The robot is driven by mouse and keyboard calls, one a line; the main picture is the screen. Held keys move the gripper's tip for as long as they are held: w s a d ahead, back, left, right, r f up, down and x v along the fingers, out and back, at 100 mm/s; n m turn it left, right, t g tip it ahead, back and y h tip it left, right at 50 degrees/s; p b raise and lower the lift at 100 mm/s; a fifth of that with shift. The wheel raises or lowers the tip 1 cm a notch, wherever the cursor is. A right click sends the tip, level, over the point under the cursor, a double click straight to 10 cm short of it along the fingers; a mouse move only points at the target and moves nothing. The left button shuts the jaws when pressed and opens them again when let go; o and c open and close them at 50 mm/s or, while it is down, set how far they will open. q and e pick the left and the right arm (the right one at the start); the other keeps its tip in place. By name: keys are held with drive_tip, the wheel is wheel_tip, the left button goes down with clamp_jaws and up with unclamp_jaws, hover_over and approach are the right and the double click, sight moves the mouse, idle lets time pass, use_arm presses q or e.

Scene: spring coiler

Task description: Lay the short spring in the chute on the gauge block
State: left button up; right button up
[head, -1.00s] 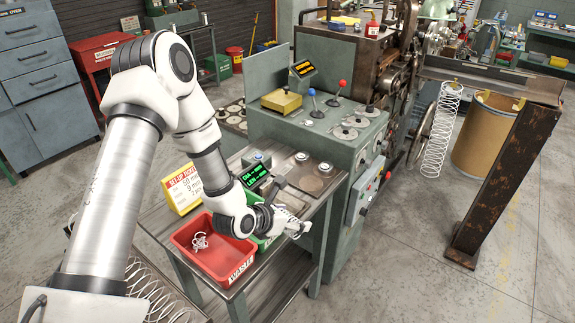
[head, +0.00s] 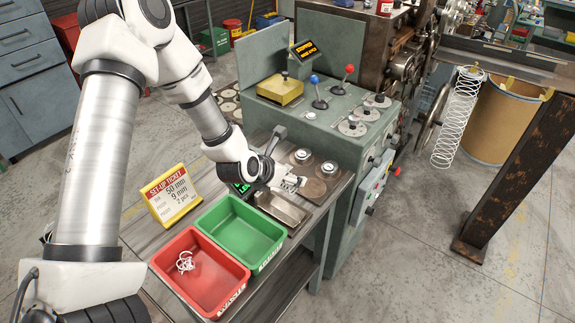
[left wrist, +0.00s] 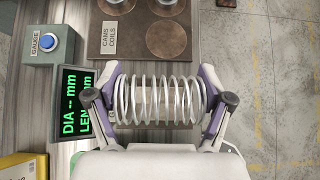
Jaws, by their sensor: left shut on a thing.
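In the left wrist view a short silver spring (left wrist: 185,98) lies crosswise between the fingers of my left gripper (left wrist: 160,100), which is shut on its two ends. In the head view my left gripper (head: 291,183) is over the far end of a grey metal block with a trough, the gauge block (head: 284,208). The spring is too small to make out there. Part of the block shows behind the coils in the wrist view; I cannot tell whether spring and chute touch. The gauge display (left wrist: 75,115) reads dashes for diameter and length. My right gripper is not in view.
A green bin (head: 276,262) and a red bin (head: 159,267) with tangled wire stand in front of the block. A yellow set-up ticket (head: 190,212) stands left. A gauge button box (left wrist: 31,58) and round cam discs (left wrist: 168,57) are beyond the gripper.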

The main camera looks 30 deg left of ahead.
use_arm(q)
drive_tip(key=shift+s+d+f, duration=0.15)
drive_tip(key=shift+s+f, duration=0.1)
drive_tip(key=shift+f, duration=0.2)
wheel_tip(320, 180, down, 7)
drive_tip(key=b, duration=0.5)
drive_tip(key=shift+w+f, duration=0.15)
drive_tip(key=shift+f, duration=0.05)
drive_tip(key=shift+f+b, duration=0.25)
drive_tip(key=shift+b, duration=0.3)
drive_tip(key=o, duration=1)
drive_tip(key=shift+o, duration=0.2)
